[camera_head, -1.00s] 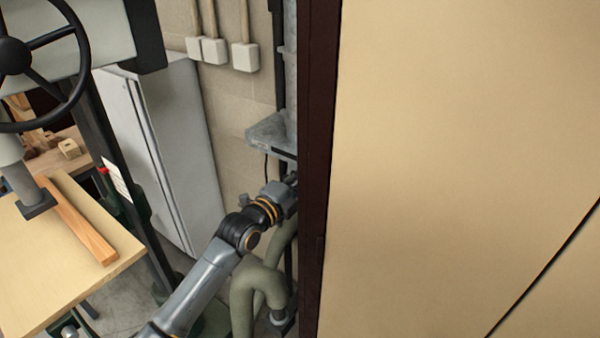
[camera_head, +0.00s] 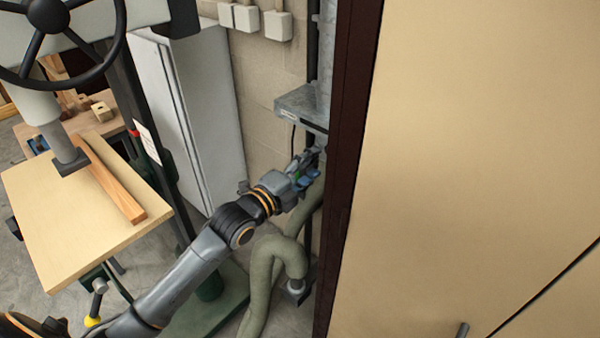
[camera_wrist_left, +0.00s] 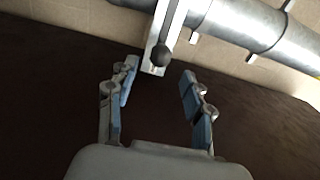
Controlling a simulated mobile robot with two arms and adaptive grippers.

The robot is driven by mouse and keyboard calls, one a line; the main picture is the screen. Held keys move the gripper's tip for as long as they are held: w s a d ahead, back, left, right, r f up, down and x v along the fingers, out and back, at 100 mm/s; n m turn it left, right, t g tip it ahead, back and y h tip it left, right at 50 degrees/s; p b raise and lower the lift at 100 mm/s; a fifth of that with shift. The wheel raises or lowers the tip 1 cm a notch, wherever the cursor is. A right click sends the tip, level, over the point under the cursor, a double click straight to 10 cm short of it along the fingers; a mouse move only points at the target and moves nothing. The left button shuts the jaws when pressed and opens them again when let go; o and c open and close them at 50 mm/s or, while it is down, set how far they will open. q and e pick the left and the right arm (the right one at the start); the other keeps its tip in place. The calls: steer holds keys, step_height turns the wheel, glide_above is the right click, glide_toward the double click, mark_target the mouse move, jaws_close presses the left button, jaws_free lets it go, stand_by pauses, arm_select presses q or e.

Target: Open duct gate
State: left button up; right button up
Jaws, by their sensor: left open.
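The duct gate shows as a grey metal plate (camera_head: 303,107) on the vertical duct (camera_head: 326,50), partly hidden by the dark cabinet edge in the head view. In the left wrist view, a flat metal bar (camera_wrist_left: 170,22) with a black ball knob (camera_wrist_left: 160,55) stands beside the round metal duct (camera_wrist_left: 250,24). My left gripper (camera_head: 312,160) is below the plate, close to the cabinet edge. In the wrist view its two blue-padded fingers (camera_wrist_left: 158,80) are apart and empty, with the knob just ahead of the gap between them. Contact with the knob does not show.
A tall cabinet with a dark side (camera_head: 350,150) and tan doors (camera_head: 480,150) fills the right. A machine table (camera_head: 70,225) with a wooden strip (camera_head: 112,185) stands left. A white locker (camera_head: 195,100) stands behind.

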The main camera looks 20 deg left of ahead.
arm_select(q)
steer(key=v, duration=0.4)
stand_by(0.3)
